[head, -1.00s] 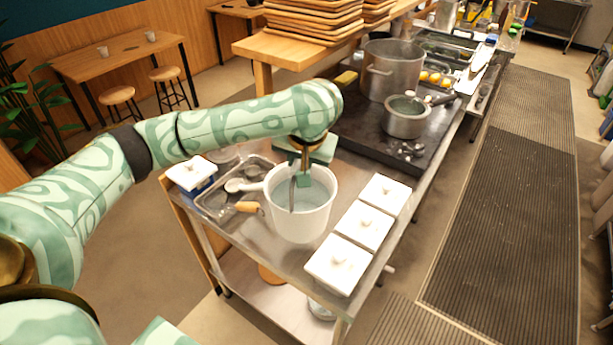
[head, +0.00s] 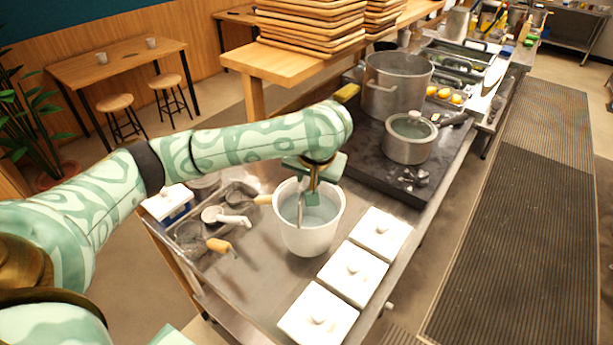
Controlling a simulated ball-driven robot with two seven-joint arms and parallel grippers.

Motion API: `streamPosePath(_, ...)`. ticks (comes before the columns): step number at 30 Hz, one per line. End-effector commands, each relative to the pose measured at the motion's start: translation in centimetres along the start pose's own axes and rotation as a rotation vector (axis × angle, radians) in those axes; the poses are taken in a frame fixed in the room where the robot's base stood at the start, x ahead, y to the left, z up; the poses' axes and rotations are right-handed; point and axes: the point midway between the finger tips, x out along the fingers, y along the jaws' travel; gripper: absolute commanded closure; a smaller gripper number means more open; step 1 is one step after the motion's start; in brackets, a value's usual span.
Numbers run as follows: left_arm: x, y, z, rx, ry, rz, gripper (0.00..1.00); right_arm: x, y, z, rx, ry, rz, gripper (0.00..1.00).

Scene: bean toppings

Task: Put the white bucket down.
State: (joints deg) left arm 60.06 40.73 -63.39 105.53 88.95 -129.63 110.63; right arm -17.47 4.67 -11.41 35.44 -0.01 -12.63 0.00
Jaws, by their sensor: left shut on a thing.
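The white bucket (head: 310,238) is upright over the steel counter (head: 262,292), left of the white lidded containers. One finger shows inside the bucket's mouth. The bucket's base is close to the counter; I cannot tell whether it touches. My right gripper is not in view.
Three white lidded containers (head: 352,271) line the counter's right edge. Ladles and strainers (head: 218,216) lie to the left. A pot with a glass lid (head: 409,148) and a large steel pot (head: 392,90) stand on the dark stove behind. Bare counter lies in front of the bucket.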

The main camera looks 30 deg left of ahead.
Motion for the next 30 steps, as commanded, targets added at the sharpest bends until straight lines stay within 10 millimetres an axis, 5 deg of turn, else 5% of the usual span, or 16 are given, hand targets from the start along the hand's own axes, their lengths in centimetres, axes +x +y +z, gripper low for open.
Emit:
streamPosePath(12,4.5,1.1,1.7,-0.001,0.006,0.001,1.00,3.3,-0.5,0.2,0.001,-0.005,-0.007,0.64)
streamPosePath(24,4.6,1.1,1.7,-0.003,0.008,0.002,1.00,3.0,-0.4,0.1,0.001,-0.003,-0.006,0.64)
streamPosePath(25,4.8,1.2,1.9,-0.002,0.002,0.001,0.73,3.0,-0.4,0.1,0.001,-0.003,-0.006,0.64)
streamPosePath(27,4.8,1.2,2.0,-0.001,0.002,0.001,0.57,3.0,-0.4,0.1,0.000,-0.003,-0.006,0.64)
streamPosePath(30,4.9,1.2,2.0,-0.001,0.002,0.001,0.57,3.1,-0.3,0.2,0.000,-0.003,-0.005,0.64)
